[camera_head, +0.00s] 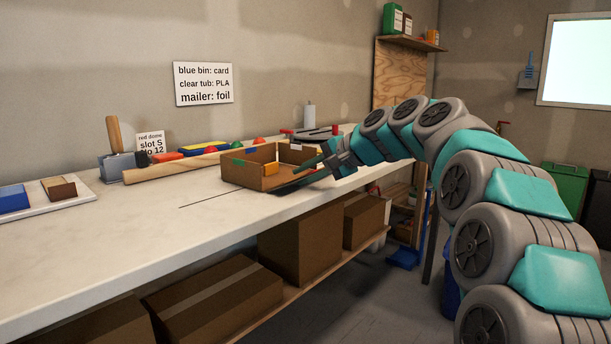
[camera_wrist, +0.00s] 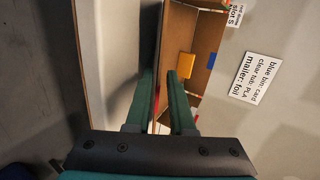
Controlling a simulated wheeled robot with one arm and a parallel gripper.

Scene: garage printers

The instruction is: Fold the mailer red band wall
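The mailer appears to be the open brown cardboard box (camera_head: 262,178) on the workbench, with its walls standing up. In the wrist view its inside (camera_wrist: 206,38) shows to the right of my fingers, with a yellow block (camera_wrist: 187,65) in it. My gripper (camera_head: 318,166) is at the box's right end, low over the bench. In the wrist view my two green fingers (camera_wrist: 162,78) are apart, with a gap between them and a cardboard edge near it. I cannot tell whether they touch the cardboard.
The workbench (camera_head: 130,225) is clear in front of the box. A wall sign (camera_head: 204,84) reads "mailer: foil". Closed cartons (camera_head: 300,243) stand on the shelf below.

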